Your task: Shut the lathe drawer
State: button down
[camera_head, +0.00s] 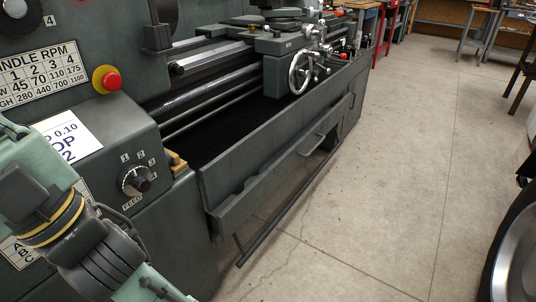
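The grey lathe (225,165) runs from the left foreground to the back of the picture. Below its chip tray, a long, low grey drawer front (262,192) faces the aisle, with a bar handle (312,145) towards its far end. The drawer front appears to stand out a little from the lathe body; how far it is open I cannot tell. My arm, pale green and dark grey with yellow bands, fills the lower left corner, apart from the drawer. My gripper is not visible.
A long, low foot bar (285,212) runs beneath the drawer front, close to the floor. The concrete floor (400,180) in front of the lathe is clear. A dark, round-edged object (515,255) stands at the lower right. A red stand (386,40) and workbenches are at the back.

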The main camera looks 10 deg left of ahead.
aim_at(199, 146)
jog(key=u, duration=0.5)
jog(key=i+u, duration=0.15)
jog(key=u, duration=0.3)
jog(key=l+u, duration=0.1)
jog(key=u, duration=0.4)
jog(key=i+l+u, duration=0.1)
jog(key=l+u, duration=0.15)
jog(key=l, duration=0.2)
jog(key=i+l+u, duration=0.1)
jog(key=l+u, duration=0.2)
jog(key=l, duration=0.15)
jog(key=l+z, duration=0.35)
jog(key=z, duration=0.15)
jog(key=l+z, duration=0.3)
jog(key=z, duration=0.2)
jog(key=i+l+z, duration=0.1)
jog(key=l+z, duration=0.2)
jog(key=z, duration=0.2)
